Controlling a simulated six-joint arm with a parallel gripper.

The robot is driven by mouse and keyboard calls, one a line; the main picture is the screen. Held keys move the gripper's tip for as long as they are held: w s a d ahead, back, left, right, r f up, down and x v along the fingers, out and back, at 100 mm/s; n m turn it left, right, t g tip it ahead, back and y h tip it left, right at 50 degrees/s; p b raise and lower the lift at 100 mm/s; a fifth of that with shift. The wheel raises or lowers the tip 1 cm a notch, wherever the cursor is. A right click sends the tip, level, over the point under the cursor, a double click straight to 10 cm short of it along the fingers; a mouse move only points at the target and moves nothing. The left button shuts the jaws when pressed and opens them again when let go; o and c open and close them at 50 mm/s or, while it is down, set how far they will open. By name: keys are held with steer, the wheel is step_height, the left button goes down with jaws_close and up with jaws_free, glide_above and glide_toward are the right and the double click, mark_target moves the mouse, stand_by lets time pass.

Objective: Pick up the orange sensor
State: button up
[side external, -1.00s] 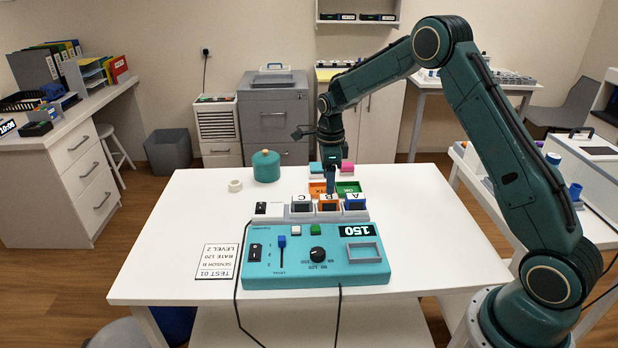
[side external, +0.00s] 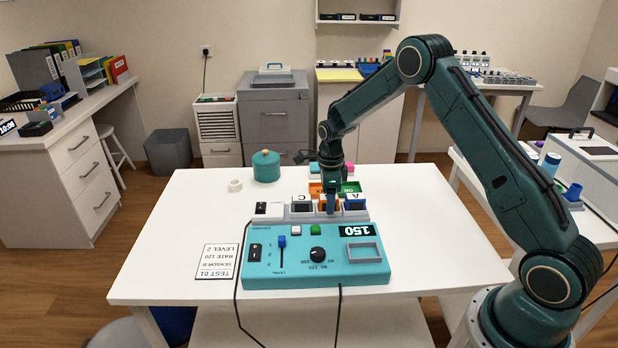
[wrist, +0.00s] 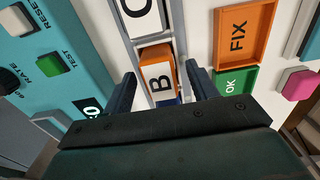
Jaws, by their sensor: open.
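The orange sensor (wrist: 157,75), with a white label marked B, sits in the middle slot of the grey sensor rack (side external: 272,214). In the wrist view, my gripper (wrist: 161,72) is open, with one finger to each side of the sensor and a visible gap at each side. In the side view, my gripper (side external: 331,208) points down at the middle slot and hides much of the orange sensor. I cannot tell how far down the fingertips reach beside it.
Sensor C (side external: 301,202) and blue sensor A (side external: 355,202) stand close on either side. The teal tester console (side external: 280,268) lies in front of the rack. The orange FIX tray (wrist: 245,35) and green OK tray (wrist: 236,85) lie behind. The table's left part is mostly clear.

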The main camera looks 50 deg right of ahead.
steer(key=shift+f, duration=0.15)
stand_by(0.3)
steer(key=c, duration=1.1)
step_height(320, 180, up, 20)
stand_by(0.6)
